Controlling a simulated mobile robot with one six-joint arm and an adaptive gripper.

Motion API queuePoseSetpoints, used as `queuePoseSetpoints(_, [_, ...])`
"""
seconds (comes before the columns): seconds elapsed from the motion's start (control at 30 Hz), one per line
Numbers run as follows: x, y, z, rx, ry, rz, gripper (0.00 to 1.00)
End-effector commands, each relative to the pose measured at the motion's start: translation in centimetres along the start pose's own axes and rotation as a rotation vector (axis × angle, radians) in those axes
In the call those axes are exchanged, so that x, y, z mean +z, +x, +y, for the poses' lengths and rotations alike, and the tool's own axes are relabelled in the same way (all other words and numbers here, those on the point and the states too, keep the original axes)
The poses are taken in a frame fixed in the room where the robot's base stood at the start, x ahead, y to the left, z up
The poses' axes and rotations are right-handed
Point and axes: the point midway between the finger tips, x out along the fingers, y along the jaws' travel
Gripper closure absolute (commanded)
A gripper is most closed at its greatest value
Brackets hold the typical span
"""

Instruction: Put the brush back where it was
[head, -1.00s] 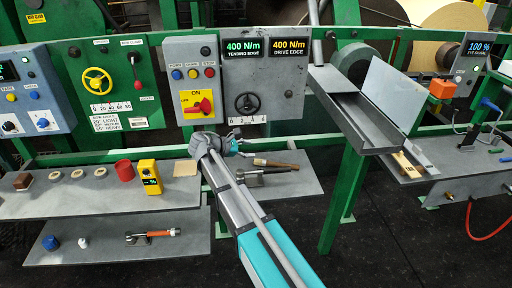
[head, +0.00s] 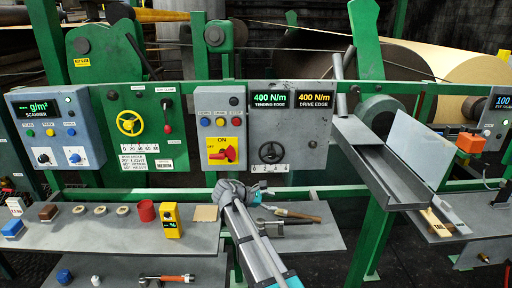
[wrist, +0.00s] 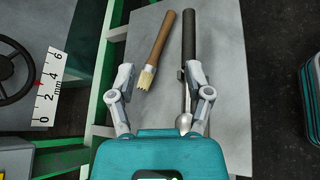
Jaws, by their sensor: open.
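The brush (head: 298,215) has a wooden handle and pale bristles. It lies on the grey shelf (head: 325,238) right of the middle in the head view. In the wrist view the brush (wrist: 156,48) lies at a slant, its bristles toward me. My gripper (wrist: 160,72) is open and empty. The bristle end shows between its two fingers in the picture; I cannot tell how far below them it is. In the head view my gripper (head: 245,190) is just left of the brush. No marked place for the brush is clear.
A dark-handled metal tool (wrist: 189,40) lies beside the brush, close to the right finger. The left shelf (head: 120,235) holds a red cup (head: 146,211), a yellow device (head: 171,218) and several rings. A slanted grey tray (head: 375,165) stands to the right.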

Motion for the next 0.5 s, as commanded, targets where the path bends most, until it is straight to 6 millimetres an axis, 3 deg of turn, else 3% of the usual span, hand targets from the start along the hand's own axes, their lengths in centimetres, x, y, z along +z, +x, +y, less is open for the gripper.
queuePoseSetpoints(0.3, [2.4, 4.6, -7.4, -0.223, 0.324, 0.205, 0.35])
queuePoseSetpoints(0.5, [3.7, 6.3, -13.1, -0.449, 0.609, 0.340, 0.35])
